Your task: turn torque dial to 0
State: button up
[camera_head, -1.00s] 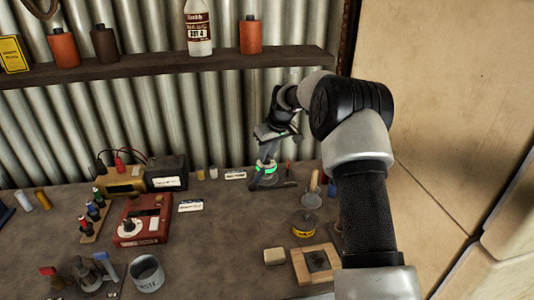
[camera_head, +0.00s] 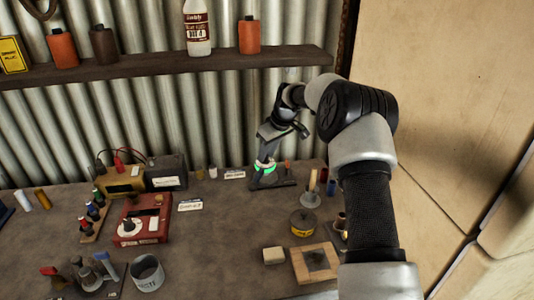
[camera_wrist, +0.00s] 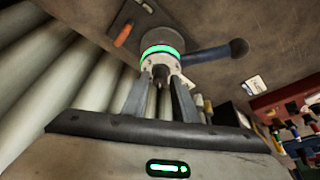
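A fixture with a glowing green ring (camera_head: 265,167) stands on a dark base at the back of the bench. The ring also shows in the wrist view (camera_wrist: 162,49), with a pale collar and a dark spindle (camera_wrist: 160,76) below it. A dark lever with a ball end (camera_wrist: 225,50) points right there. My gripper (camera_wrist: 159,84) is at the fixture, its two fingers apart on either side of the spindle; contact is unclear. A red box (camera_head: 150,208) at left carries a round white dial (camera_head: 127,226). I cannot read torque marks or a number on either device.
A yellow-and-black device (camera_head: 122,182) with leads is at the back left. A label card (camera_head: 190,205), a grey cup (camera_head: 147,273), a yellow tin (camera_head: 303,222) and a wooden block (camera_head: 314,262) lie around. The bench middle is mostly bare. A shelf (camera_head: 160,70) hangs above.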

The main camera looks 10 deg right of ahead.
jog(key=shift+o, duration=0.9)
jog(key=v, duration=1.7)
jog(key=shift+s, duration=0.2)
jog(key=shift+s+d, duration=0.1)
